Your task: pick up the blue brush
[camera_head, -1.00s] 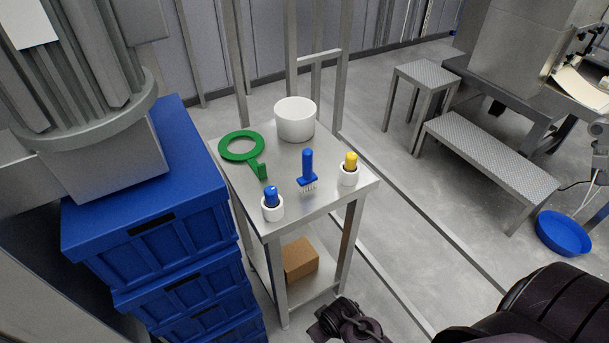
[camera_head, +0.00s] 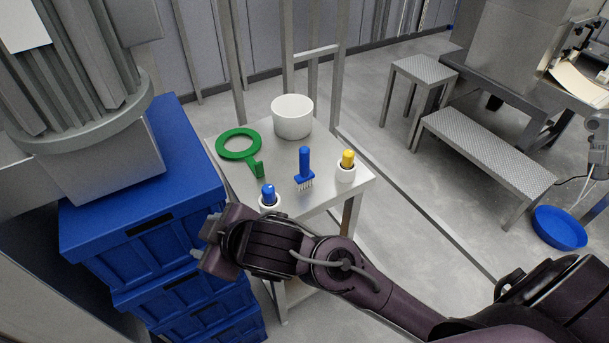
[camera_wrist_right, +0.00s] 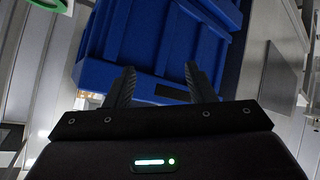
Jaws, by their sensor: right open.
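The blue brush (camera_head: 304,168) stands on the steel table (camera_head: 325,195), its handle up and its white bristles down. It is between a blue-topped white holder (camera_head: 269,197) and a yellow-topped white holder (camera_head: 347,166). My right gripper (camera_head: 203,238) is in front of the table's left front corner, beside the blue crates and left of the brush. In the right wrist view my right gripper (camera_wrist_right: 165,85) is open and empty, with a blue crate (camera_wrist_right: 160,50) beyond its fingers. The brush does not show there. My left gripper is not in view.
Stacked blue crates (camera_head: 150,240) stand close on the table's left. A green ring-shaped tool (camera_head: 240,146) and a white tub (camera_head: 292,117) share the tabletop. A metal bench (camera_head: 485,150) and a blue basin (camera_head: 559,228) are on the floor at right.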

